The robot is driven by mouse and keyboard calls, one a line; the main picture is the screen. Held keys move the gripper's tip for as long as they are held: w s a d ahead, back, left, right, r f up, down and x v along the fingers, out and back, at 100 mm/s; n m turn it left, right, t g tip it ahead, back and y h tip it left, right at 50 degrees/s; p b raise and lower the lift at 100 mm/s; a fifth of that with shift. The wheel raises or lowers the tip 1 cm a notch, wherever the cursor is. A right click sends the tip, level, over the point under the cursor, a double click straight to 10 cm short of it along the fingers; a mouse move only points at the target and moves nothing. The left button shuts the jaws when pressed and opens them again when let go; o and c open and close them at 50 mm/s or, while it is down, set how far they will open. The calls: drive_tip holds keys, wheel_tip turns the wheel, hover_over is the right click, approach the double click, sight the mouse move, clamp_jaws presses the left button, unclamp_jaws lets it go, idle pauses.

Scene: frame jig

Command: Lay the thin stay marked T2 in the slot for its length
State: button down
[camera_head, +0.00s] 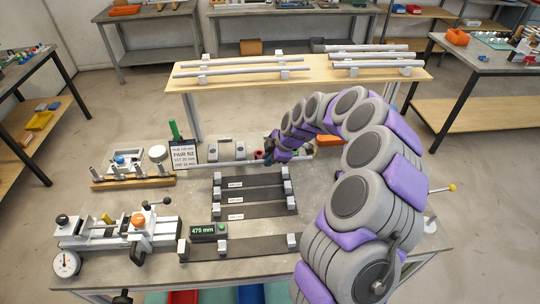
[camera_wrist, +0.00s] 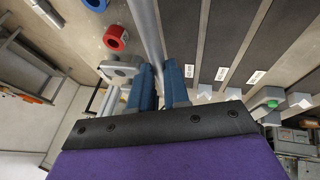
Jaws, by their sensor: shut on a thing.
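My gripper (camera_head: 269,157) is low over the back part of the grey bench. In the wrist view its two blue fingers (camera_wrist: 163,75) are closed around a thin grey stay (camera_wrist: 147,28), which runs away from me between them. No T2 mark is readable on it. Dark slot strips with small white labels (camera_wrist: 222,73) lie to the right of the stay in the wrist view. In the head view the stacked slots (camera_head: 262,181) have pale end blocks and lie in front of my gripper. The stay's far end is out of the wrist view.
A longer dark strip (camera_head: 258,244) lies in front with a green-lit display (camera_head: 208,231) reading about 470 mm. A clamp fixture with a dial (camera_head: 66,263) is at left front. A sign (camera_head: 184,155) stands behind. Long tubes rest on a wooden table (camera_head: 235,84) at the back.

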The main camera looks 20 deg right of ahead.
drive_tip(key=shift+a+f, duration=0.25)
drive_tip(key=shift+f, duration=0.7)
drive_tip(key=shift+d+f+b, duration=0.15)
drive_tip(key=shift+f+b, duration=0.75)
drive_tip(key=shift+f, duration=0.6)
drive_tip(key=c, duration=1)
unclamp_jaws()
drive_tip(key=p+v, duration=0.3)
drive_tip(key=v, duration=1.4)
drive_tip(key=shift+s+d+r, duration=0.1)
drive_tip(key=shift+d, duration=0.1)
